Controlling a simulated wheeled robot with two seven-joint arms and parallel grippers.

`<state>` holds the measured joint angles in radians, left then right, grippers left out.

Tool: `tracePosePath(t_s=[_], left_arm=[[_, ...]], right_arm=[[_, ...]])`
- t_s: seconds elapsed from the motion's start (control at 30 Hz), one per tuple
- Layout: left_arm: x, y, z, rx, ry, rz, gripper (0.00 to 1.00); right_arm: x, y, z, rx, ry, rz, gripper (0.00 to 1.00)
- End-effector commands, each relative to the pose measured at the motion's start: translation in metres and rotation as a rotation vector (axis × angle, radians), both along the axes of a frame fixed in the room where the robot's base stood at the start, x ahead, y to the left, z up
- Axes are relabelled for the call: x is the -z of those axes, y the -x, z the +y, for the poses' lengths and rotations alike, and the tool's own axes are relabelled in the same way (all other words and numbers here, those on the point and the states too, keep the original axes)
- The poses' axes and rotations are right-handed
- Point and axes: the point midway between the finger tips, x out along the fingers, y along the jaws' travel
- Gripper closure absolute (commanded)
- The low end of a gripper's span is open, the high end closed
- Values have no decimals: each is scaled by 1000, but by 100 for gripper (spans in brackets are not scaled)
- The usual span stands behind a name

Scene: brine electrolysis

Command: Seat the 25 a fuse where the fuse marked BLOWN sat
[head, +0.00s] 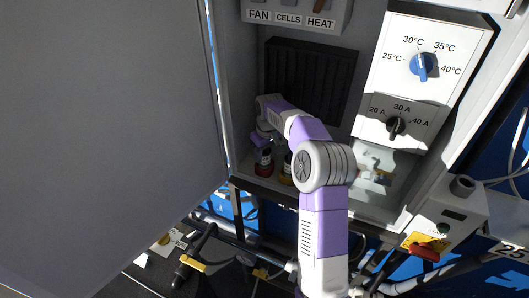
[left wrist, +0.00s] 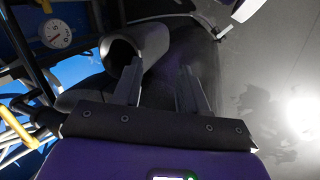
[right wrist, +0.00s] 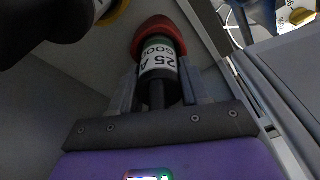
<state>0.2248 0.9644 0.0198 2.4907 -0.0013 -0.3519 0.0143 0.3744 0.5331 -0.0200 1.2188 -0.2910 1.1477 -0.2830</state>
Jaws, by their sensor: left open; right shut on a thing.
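The 25 A fuse (right wrist: 158,62) has a red end, a green band and a white label reading "25 A GOOD". My right gripper (right wrist: 157,92) is shut on its black end, with the red end pointing away. In the head view this fuse (head: 264,159) is upright at the cabinet's back left, below my right gripper (head: 262,140). I cannot tell whether it touches the floor. A second fuse (head: 287,168) with a yellowish base stands to its right, partly behind my arm. No BLOWN mark is readable. My left gripper (left wrist: 158,90) is open and empty.
The cabinet holds a black finned panel (head: 308,80), a temperature dial (head: 423,65) and an ampere dial (head: 396,127). Small coloured parts (head: 378,176) lie at its right. A large grey door panel (head: 110,110) fills the left. A red-handled box (head: 440,235) is at lower right.

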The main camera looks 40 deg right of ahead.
Motion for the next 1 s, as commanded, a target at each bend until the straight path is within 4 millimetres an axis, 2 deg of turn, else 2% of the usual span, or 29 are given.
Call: tracePosePath(t_s=[0.17, 0.2, 0.37, 0.7, 1.0], left_arm=[[0, 0, 0, 0, 0, 0, 58], [0, 0, 0, 0, 0, 0, 58], [0, 0, 0, 0, 0, 0, 58], [0, 0, 0, 0, 0, 0, 58], [2, 0, 0, 0, 0, 0, 58]], right_arm=[[2, 1, 1, -1, -3, 6, 93], [2, 1, 1, -1, -3, 6, 50], [2, 1, 1, 0, -2, 5, 25], [-2, 1, 0, 0, -1, 2, 24], [-49, 6, 1, -1, 0, 0, 24]])
